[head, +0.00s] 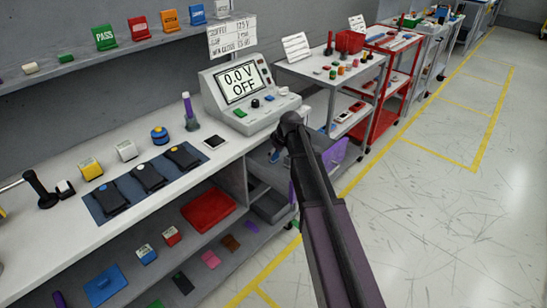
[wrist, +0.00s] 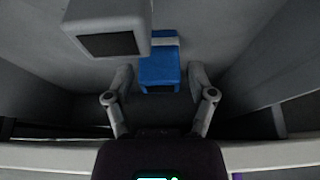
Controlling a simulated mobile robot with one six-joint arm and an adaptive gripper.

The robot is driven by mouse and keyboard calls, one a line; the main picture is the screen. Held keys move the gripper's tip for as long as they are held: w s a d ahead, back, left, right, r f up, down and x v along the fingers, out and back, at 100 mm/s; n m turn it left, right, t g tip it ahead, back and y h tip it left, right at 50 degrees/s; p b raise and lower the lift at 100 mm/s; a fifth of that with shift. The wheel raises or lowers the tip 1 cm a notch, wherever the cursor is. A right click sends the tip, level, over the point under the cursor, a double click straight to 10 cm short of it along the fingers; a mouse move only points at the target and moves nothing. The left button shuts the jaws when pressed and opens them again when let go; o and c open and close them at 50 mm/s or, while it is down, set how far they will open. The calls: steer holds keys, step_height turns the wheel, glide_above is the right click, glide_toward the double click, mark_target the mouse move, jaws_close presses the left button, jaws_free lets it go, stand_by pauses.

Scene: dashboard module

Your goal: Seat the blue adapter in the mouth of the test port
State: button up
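The blue adapter (wrist: 159,72) shows in the wrist view, a blue block with a pale band across its far part and a dark patch on its near end. My gripper (wrist: 160,76) is open, with one finger on each side of the adapter and a visible gap at both sides. A pale grey block (wrist: 108,18) with a dark square face is beside the adapter, up and to the left. I cannot tell whether it is the test port. In the head view my arm hides the gripper and I cannot make out the adapter.
A tester (head: 240,92) reading "0.0 V OFF" stands at the end of the white bench (head: 60,228). Grey walls flank the gripper closely in the wrist view. A grey cart (head: 305,68) and a red cart (head: 392,42) stand beyond. The floor (head: 440,220) at right is clear.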

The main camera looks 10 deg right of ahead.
steer(key=c, duration=0.7)
steer(key=shift+o, duration=0.2)
steer(key=shift+r, duration=0.2)
step_height(320, 180, up, 18)
steer(key=p, duration=1.8)
steer(key=shift+f, duration=0.2)
